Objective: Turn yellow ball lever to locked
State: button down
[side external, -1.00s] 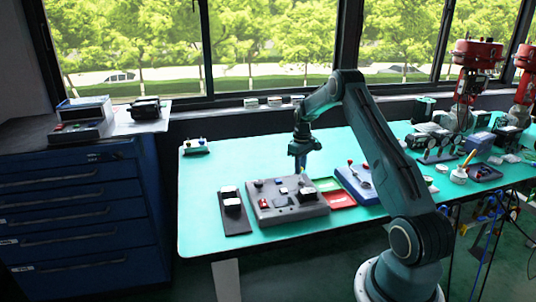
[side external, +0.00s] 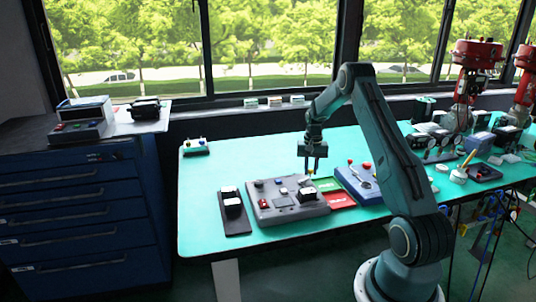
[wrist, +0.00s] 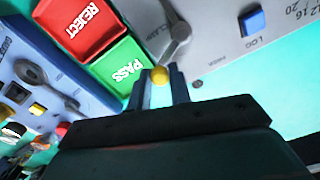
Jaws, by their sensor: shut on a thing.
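The yellow ball (wrist: 160,75) is at the end of a silver lever (wrist: 178,32) on the grey panel (wrist: 215,45) in the wrist view. My gripper (wrist: 161,82) is shut on the ball, with one finger on each side of it. The lever runs from the ball up and slightly right to its round pivot. In the side view my gripper (side external: 312,172) is low over the back right of the grey panel (side external: 265,213). The lever there is too small to make out. The lettering beside the pivot is not clearly readable.
A green PASS tray (wrist: 122,68) and a red REJECT tray (wrist: 82,22) lie left of the lever in the wrist view. A blue panel (wrist: 50,75) with knobs and buttons lies beyond them. A blue button (wrist: 252,22) sits on the grey panel.

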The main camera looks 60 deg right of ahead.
aim_at(312, 170)
jog(key=shift+s+a+r+m, duration=0.1)
jog(key=shift+s+m, duration=0.1)
jog(key=shift+m, duration=0.3)
jog(key=c, duration=1.3)
grip_release()
notch_tip(312, 170, up, 14)
jog(key=shift+f, duration=0.1)
